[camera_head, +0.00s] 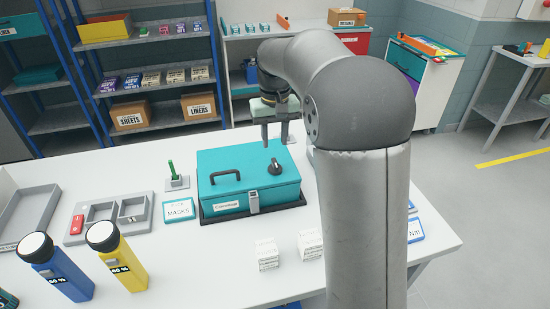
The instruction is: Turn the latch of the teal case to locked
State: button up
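The teal case (236,172) sits closed on a dark tray on the white table, in the middle of the head view. A black handle lies on the left of its lid. The latch, a dark rotary knob (276,168), is on the right of the lid. A small grey clasp (253,202) is on the front face. My gripper (275,140) points down above the back right of the case, close behind the knob in the picture. Its two fingers appear apart with nothing visible between them.
A masks card (179,209) and a green pen in a stand (172,173) are left of the case. Small white boxes (267,253) stand in front. Blue (60,270) and yellow (120,260) bottles and a grey compartment tray (108,217) are at left. My arm covers the right side.

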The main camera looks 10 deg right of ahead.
aim_at(275, 162)
notch_tip(275, 162, down, 8)
jog(key=shift+r+p, duration=0.15)
jog(key=shift+p, duration=0.15)
grip_shut()
